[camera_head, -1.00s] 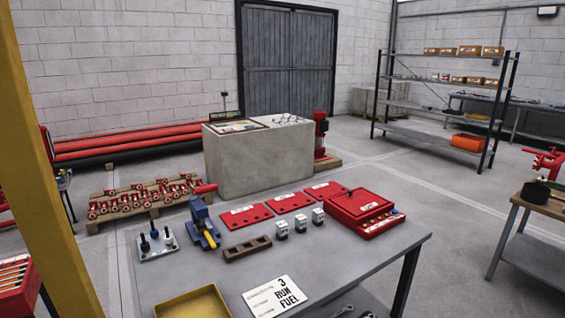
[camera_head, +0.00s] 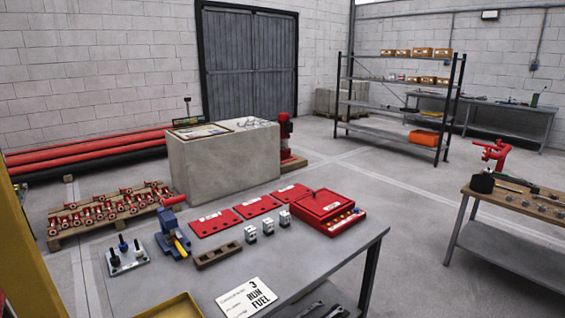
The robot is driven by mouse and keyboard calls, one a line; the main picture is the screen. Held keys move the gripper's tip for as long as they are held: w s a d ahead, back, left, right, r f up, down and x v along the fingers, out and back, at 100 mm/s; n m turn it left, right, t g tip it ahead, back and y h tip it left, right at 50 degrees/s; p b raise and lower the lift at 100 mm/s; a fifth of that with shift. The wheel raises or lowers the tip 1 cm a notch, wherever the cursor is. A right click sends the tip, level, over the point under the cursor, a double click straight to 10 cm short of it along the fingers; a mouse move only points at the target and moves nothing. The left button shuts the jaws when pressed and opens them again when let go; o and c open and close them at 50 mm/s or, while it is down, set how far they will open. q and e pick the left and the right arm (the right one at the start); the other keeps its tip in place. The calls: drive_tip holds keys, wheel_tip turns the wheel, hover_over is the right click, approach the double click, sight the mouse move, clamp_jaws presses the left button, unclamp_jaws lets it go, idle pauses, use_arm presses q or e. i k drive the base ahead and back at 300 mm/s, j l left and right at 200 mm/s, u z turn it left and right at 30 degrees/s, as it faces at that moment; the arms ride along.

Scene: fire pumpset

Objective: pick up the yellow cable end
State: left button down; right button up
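I cannot make out a yellow cable end for certain in the head view. A small yellow piece (camera_head: 181,242) shows at the blue vise-like tool (camera_head: 171,232) on the left part of the grey table (camera_head: 318,267); whether it is a cable end I cannot tell. Neither of my grippers is in view.
On the table are a yellow tray (camera_head: 172,307), a white "RUN FUEL" sign (camera_head: 246,297), red plates (camera_head: 215,223), a red case (camera_head: 325,207) and small grey blocks (camera_head: 268,226). A concrete block (camera_head: 225,160) stands behind. A second table (camera_head: 510,258) is right, with open floor between.

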sight(179, 247)
drive_tip(key=i+j+u, duration=0.1)
drive_tip(key=i+u, duration=0.55)
drive_tip(key=u, duration=0.2)
